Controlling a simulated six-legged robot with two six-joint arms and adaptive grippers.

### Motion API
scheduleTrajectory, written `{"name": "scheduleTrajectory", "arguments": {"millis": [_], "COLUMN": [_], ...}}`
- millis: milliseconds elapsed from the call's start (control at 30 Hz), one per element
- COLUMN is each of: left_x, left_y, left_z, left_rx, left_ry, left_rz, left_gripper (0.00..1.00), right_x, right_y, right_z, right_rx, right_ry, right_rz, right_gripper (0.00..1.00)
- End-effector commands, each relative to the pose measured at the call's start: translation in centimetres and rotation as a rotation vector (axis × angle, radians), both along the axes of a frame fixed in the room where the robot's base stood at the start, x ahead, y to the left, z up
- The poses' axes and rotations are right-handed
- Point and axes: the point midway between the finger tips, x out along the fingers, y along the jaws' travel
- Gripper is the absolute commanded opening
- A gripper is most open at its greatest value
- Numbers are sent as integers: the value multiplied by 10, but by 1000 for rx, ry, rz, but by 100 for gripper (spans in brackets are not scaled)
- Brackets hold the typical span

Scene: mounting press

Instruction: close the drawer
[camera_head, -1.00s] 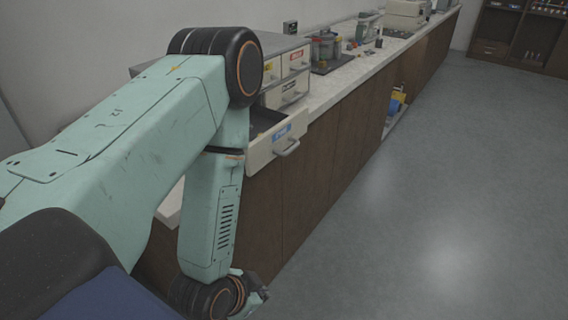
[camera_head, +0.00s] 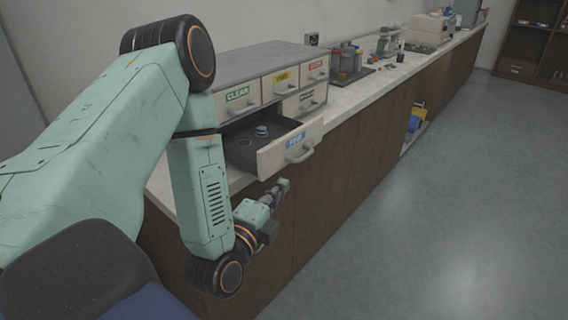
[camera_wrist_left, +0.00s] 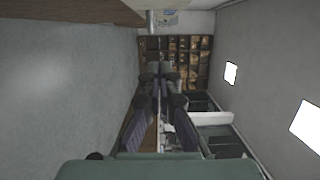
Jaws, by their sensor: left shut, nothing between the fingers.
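The open drawer (camera_head: 291,150) with a blue label sticks out from the lower row of the grey drawer cabinet (camera_head: 262,58) in the head view. A small round light-coloured item (camera_head: 262,131) and a ring-like shape lie inside it. My left gripper (camera_head: 281,187) is shut and empty. It is in front of the counter, below and slightly left of the drawer's handle, apart from it. In the left wrist view the gripper's dark fingers (camera_wrist_left: 160,75) are close together, with a pale panel, perhaps the drawer front, at their right. My right gripper is not in view.
The other labelled drawers, such as the green-labelled one (camera_head: 238,95), look shut. The counter (camera_head: 365,86) runs away to the right with a rack of bottles (camera_head: 347,62) and equipment on it. The grey floor (camera_head: 440,190) to the right is clear.

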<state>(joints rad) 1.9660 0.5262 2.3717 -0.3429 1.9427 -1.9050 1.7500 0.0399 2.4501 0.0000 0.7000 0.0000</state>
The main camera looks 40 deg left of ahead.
Motion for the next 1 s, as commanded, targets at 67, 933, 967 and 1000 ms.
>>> {"name": "scheduleTrajectory", "arguments": {"millis": [67,933,967,1000], "left_x": [15,86,86,86], "left_y": [1,48,48,50], "left_z": [0,0,0,0], "left_rx": [3,-3,-3,-2], "left_ry": [-6,1,1,3], "left_rz": [-1,0,0,0], "left_gripper": [0,0,0,0], "right_x": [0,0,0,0], "right_y": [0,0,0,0], "right_z": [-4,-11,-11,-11], "right_rx": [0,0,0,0], "right_ry": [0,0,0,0], "right_rz": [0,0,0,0], "right_gripper": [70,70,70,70]}}
